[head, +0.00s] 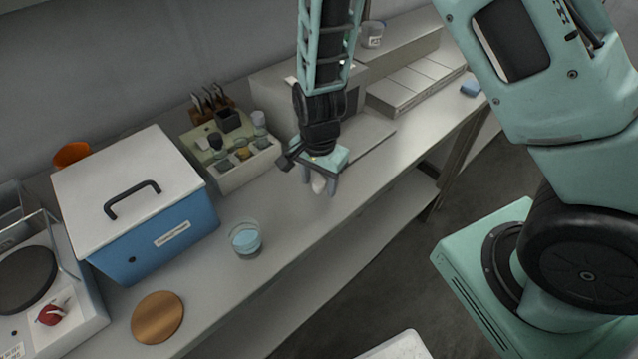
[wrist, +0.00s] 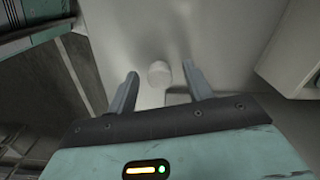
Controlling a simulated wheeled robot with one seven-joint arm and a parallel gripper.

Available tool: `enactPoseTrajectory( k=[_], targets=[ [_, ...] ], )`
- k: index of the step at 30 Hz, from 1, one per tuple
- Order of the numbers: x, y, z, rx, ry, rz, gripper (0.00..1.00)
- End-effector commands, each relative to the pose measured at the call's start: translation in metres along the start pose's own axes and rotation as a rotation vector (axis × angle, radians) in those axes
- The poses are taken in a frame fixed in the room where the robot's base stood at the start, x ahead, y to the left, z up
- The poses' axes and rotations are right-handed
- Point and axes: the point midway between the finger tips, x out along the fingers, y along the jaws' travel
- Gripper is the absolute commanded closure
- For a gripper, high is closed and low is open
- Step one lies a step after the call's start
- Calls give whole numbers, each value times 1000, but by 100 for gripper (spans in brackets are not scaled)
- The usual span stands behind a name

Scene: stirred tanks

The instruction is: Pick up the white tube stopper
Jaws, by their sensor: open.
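The white tube stopper (wrist: 159,74) stands on the bench between the two fingers of my gripper (wrist: 160,84) in the wrist view. My gripper is open, with one finger on each side of the stopper and a gap to both. In the head view my gripper (head: 321,187) points down over the bench near its front edge. The stopper (head: 319,185) shows there as a small pale shape between the fingers. Whether the fingers reach down to its full height cannot be told.
A compartment rack (head: 228,178) with jars stands left of my gripper. Grey blocks (head: 415,85) stand behind right.

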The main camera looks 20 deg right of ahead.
Motion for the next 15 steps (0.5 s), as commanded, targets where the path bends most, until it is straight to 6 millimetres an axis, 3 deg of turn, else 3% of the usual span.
enactPoseTrajectory(
  k=[4,11,15],
  targets=[
    [11,0,0,1,0,1,49],
    [12,0,0,0,0,-1,49],
    [12,0,0,0,0,-1,88]
  ],
)
